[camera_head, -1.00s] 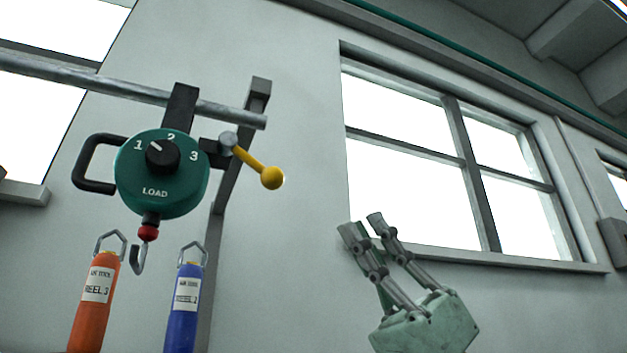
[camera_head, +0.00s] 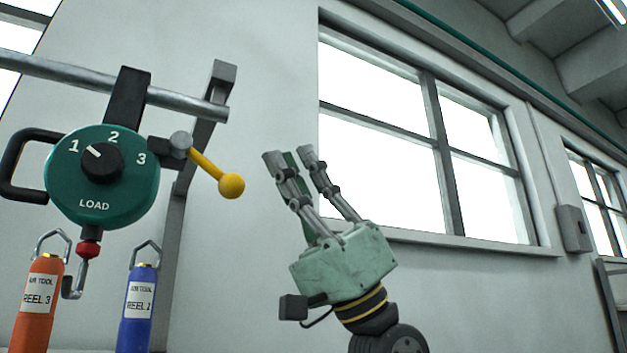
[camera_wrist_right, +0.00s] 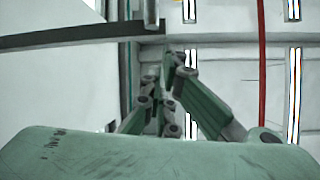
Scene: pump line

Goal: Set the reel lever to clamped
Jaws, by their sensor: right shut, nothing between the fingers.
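The green reel (camera_head: 100,190) hangs from a horizontal pipe in the head view, with a black knob pointing near 1 on its LOAD dial. The yellow reel lever (camera_head: 207,164) pivots at the reel's right side. It slopes down to the right and ends in a yellow ball. My right gripper (camera_head: 290,156) is shut and empty, to the right of the lever ball and apart from it, with fingers pointing up. Its fingers also show in the right wrist view (camera_wrist_right: 170,62). My left gripper is not in view.
Bare wall lies between the lever and my gripper.

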